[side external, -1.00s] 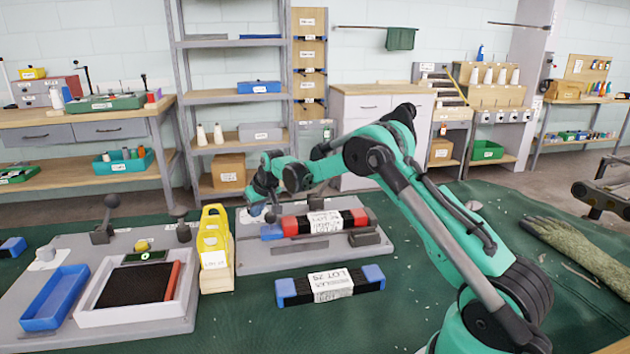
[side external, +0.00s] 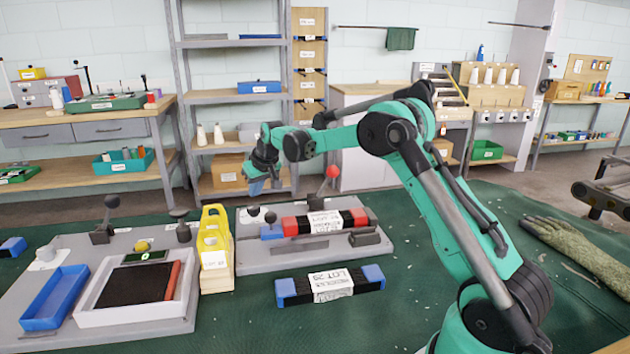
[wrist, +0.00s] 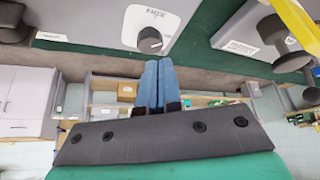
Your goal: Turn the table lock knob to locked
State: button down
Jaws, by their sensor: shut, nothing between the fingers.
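In the wrist view, a dark round knob (wrist: 150,40) stands on a white plate (wrist: 172,22) at the edge of a grey board. The plate carries a printed word that seems to read FREE; no second word can be made out. The knob's setting is unclear. In the side view, the small dark knob (side external: 254,211) is at the board's back left corner. My gripper (side external: 256,188) is above and apart from it. Its two blue fingers (wrist: 158,82) are shut together and empty, with tips just short of the knob in the wrist picture.
The grey board (side external: 290,262) also bears a red-ball lever (side external: 333,172) and a red-ended labelled block (side external: 318,222). A yellow rack (side external: 214,248) stands just left of it. A blue-ended block (side external: 330,285) lies in front on the green cloth.

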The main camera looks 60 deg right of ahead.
aim_at(254, 211)
jog(key=shift+s+d+f, duration=0.1)
jog(key=shift+d+f, duration=0.35)
jog(key=shift+f, duration=0.55)
jog(key=shift+s+d+f, duration=0.1)
jog(key=shift+d+f, duration=0.3)
jog(key=shift+f, duration=0.65)
jog(key=shift+s+d+f, duration=0.1)
jog(key=shift+d+f, duration=0.35)
jog(key=shift+f, duration=0.55)
jog(key=shift+w, duration=0.35)
jog(key=shift+a, duration=0.55)
jog(key=shift+w+a, duration=0.15)
jog(key=shift+a, duration=0.2)
jog(key=shift+w+a, duration=0.15)
